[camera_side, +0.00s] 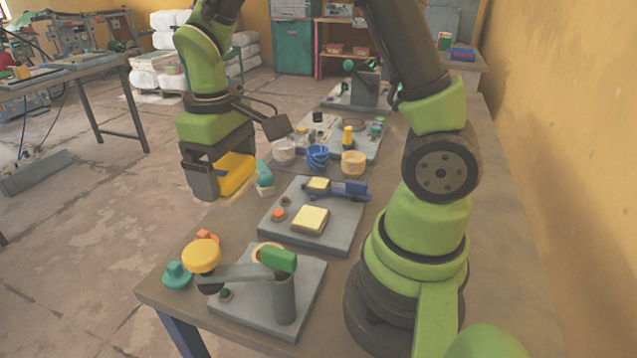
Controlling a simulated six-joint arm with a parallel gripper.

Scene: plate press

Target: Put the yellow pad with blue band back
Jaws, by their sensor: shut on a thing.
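My gripper (218,182) is shut on a yellow pad (236,172), held in the air near the table's left edge. Dark jaw parts cover part of the pad, and I cannot make out a blue band on it. A pale strip shows just under the pad. To its right is a teal piece (265,174) with a pale underside; I cannot tell whether it touches my gripper. A grey plate (335,237) carries pale yellow square pads, a larger one (310,219) in front and a smaller one (318,184) behind, beside a blue part (350,188).
Teal and orange pieces (178,274) lie left. White, blue (317,157) and tan cups (353,163) stand behind the plate.

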